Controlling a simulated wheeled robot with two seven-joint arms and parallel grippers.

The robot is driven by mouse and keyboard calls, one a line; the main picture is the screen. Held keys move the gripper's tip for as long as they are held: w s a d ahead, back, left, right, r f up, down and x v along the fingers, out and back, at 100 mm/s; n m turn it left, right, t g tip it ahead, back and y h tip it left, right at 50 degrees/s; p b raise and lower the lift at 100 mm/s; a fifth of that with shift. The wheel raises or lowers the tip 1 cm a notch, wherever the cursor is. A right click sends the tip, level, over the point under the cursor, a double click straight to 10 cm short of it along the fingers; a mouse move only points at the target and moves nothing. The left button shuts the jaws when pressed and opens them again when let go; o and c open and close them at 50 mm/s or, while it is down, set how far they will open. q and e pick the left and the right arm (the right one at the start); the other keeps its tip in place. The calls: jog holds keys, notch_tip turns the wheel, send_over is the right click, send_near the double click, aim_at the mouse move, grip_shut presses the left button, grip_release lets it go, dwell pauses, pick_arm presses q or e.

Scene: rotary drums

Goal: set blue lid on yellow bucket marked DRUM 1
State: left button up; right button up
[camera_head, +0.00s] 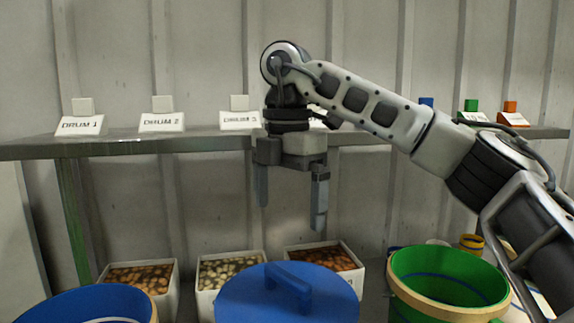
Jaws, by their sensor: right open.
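A round blue lid (245,299) with a raised bar handle (289,284) is at the bottom centre; what lies under it is cut off. My right gripper (290,205) hangs above the lid, fingers pointing down, open and empty, apart from the handle. A white sign reading DRUM 1 (80,126) stands on the shelf at the left. Below it, at the bottom left, is an open drum (60,306) with a blue inside, mostly cut off. A small yellow container (471,242) shows at the right; I see no mark on it. My left gripper is not in view.
A grey shelf (200,143) runs along the wall with DRUM 2 (162,122) and DRUM 3 (240,120) signs and small coloured blocks. White bins of round brown items (140,277) stand below. A green drum (440,275) with a tan rim is at the right.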

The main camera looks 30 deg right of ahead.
jog(key=shift+r+p, duration=0.4)
jog(key=shift+r, duration=1.55)
